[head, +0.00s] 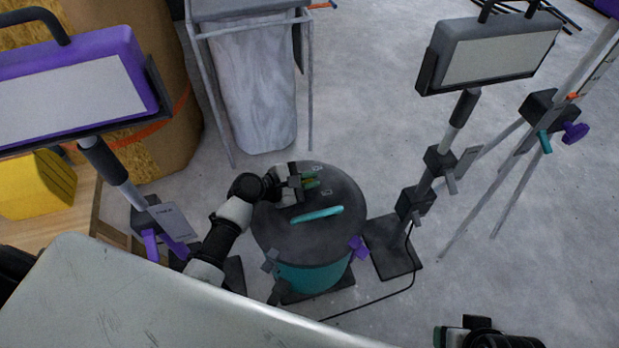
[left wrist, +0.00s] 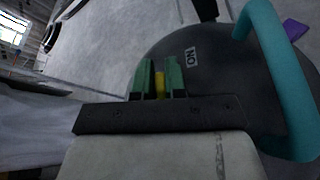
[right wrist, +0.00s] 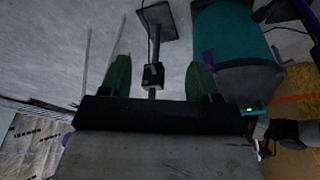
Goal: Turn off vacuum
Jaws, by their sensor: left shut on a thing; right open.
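The vacuum (head: 318,270) stands on the floor in the middle of the head view, with a teal body, a dark round lid and a teal handle (head: 317,214). My left gripper (head: 311,183) is at the lid, beyond the handle. In the left wrist view its green fingers (left wrist: 159,78) are shut on a small yellow switch (left wrist: 160,86). An "ON" label (left wrist: 191,56) shows on the lid beside them. My right gripper (right wrist: 158,75) is open and empty; the vacuum's teal body (right wrist: 232,42) shows beyond it at the right wrist view's upper right.
A purple work light (head: 70,85) stands at the left and a grey one (head: 495,50) at the right, its base plate (head: 392,247) close to the vacuum. A bagged bin (head: 252,90) is behind. A cable crosses the floor.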

